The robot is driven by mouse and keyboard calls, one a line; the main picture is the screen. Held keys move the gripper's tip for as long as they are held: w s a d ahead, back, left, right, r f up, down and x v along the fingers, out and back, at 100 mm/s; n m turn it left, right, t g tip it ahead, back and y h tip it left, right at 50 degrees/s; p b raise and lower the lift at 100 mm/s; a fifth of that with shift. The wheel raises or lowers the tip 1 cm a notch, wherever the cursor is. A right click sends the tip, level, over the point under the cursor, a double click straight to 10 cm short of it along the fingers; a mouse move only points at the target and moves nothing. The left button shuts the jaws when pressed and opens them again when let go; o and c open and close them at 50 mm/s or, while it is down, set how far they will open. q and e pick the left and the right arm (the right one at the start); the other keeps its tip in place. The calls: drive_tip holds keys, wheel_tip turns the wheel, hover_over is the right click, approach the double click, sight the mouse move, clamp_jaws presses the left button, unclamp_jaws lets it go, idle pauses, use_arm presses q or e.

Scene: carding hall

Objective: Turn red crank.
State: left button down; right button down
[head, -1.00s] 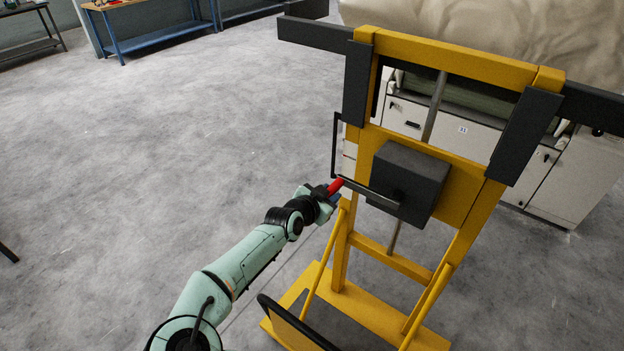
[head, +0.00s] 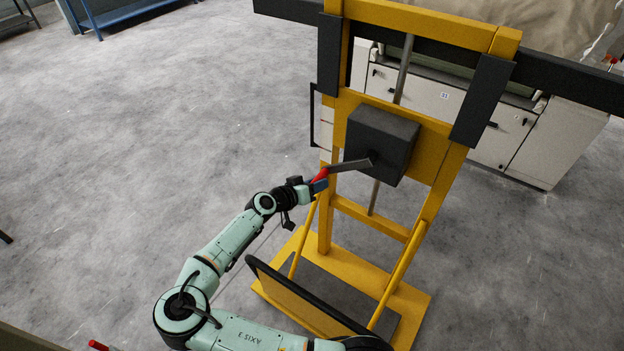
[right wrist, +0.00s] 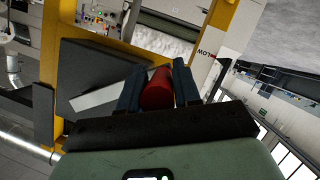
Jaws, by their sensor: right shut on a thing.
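The red crank handle (head: 320,175) sits at the end of a dark grey crank arm (head: 345,168). The crank arm comes out of a dark gearbox (head: 383,140) on a yellow frame (head: 334,190). My right gripper (head: 318,184) is shut on the handle, left of the gearbox. The right wrist view shows the red handle (right wrist: 158,90) between the two dark blue fingers, with the crank arm (right wrist: 105,95) beside it. In the head view the fingers partly cover the handle. My left gripper is not in view.
White machine cabinets (head: 430,100) stand behind the yellow frame. Its yellow base (head: 395,300) and a black-rimmed panel (head: 300,300) lie low beside my right arm. Open grey floor is on the left, with a blue workbench (head: 125,12) at the back.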

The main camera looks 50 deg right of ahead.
drive_tip(key=shift+s+f, duration=0.35)
drive_tip(key=shift+f, duration=0.05)
drive_tip(key=c, duration=0.9)
unclamp_jaws()
drive_tip(key=v, duration=1.3)
drive_tip(key=shift+a, duration=0.15)
